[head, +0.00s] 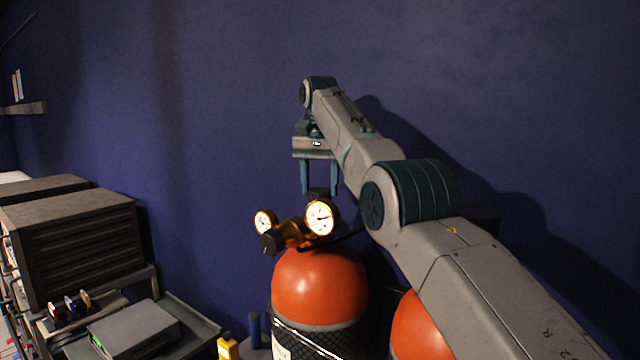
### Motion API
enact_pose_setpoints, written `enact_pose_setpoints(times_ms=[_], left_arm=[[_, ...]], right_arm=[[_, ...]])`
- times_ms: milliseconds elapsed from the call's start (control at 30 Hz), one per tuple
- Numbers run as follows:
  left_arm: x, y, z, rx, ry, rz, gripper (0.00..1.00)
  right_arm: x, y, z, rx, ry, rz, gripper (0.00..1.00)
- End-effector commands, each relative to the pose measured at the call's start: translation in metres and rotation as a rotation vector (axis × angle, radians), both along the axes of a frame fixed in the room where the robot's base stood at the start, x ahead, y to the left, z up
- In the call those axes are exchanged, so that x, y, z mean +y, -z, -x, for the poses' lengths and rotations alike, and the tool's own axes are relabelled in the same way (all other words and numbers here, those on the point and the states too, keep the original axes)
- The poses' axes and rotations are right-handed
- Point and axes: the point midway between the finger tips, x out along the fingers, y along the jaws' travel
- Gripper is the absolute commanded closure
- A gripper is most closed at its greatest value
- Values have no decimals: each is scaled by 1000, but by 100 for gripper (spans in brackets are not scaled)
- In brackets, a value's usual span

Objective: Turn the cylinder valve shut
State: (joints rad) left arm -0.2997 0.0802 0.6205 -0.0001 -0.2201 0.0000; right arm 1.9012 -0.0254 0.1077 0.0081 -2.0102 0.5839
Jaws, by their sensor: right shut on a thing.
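An orange-topped gas cylinder (318,285) stands upright near the bottom middle of the head view. A brass regulator (291,228) with two round white gauges sits on its top. The cylinder valve's dark knob (319,193) shows just above the larger gauge (320,217). My right gripper (320,188) points straight down from above, with its two blue fingers on either side of the knob, shut on it. The gauge hides the lower part of the knob and the valve body. My left gripper is not in view.
A second orange cylinder (418,330) stands to the right, partly behind my right arm. A rack of grey equipment (88,245) and a bench with a grey box (133,330) are at the left. A yellow item (228,348) stands beside the cylinder. The blue wall (210,90) is behind.

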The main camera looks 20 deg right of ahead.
Motion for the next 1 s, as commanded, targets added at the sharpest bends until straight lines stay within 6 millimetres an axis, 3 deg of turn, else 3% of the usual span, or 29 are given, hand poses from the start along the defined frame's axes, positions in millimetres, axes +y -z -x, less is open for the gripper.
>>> enact_pose_setpoints(times_ms=[400,967,1000], left_arm=[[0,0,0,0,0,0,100],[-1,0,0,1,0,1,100],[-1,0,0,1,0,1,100]], right_arm=[[0,-1,0,-2,187,1,74],[-1,-1,0,-2,212,0,74],[-1,-1,0,-2,212,0,44]])
